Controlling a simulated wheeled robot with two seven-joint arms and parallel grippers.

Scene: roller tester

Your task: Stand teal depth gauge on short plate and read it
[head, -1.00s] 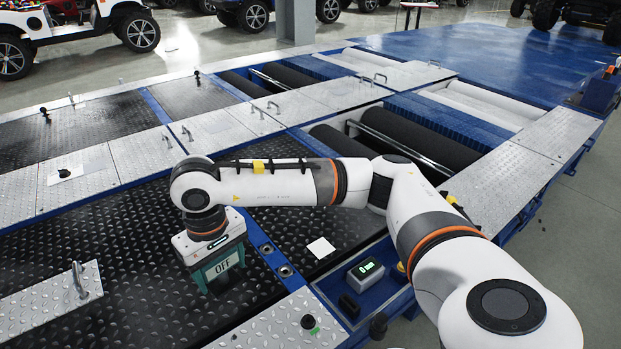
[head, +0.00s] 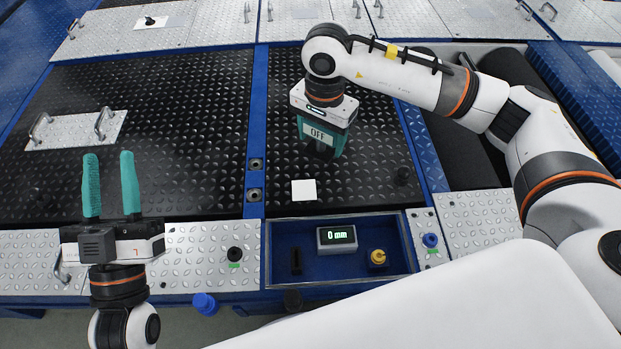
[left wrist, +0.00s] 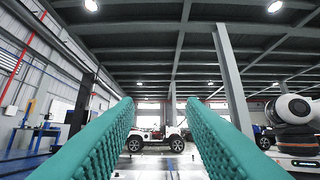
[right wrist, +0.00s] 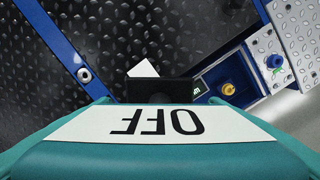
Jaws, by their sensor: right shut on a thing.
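The teal depth gauge (head: 319,137) has a white display face reading OFF. My right gripper (head: 322,118) is shut on its top and holds it upright at the short black checker plate (head: 375,185), right of the blue strip. I cannot tell whether its foot touches the plate. In the right wrist view the gauge (right wrist: 160,152) fills the lower part, its OFF text upside down, with a dark block at its far edge. My left gripper (head: 112,190) is open and empty, its teal fingers (left wrist: 90,140) pointing up, over the front left of the rig.
A white square (head: 303,190) lies on the short plate in front of the gauge. A blue tray (head: 300,270) holds a grey box (head: 337,238) reading 0 mm and a yellow knob (head: 378,257). Black rollers (head: 475,160) lie right. A longer black plate (head: 150,180) spans the left.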

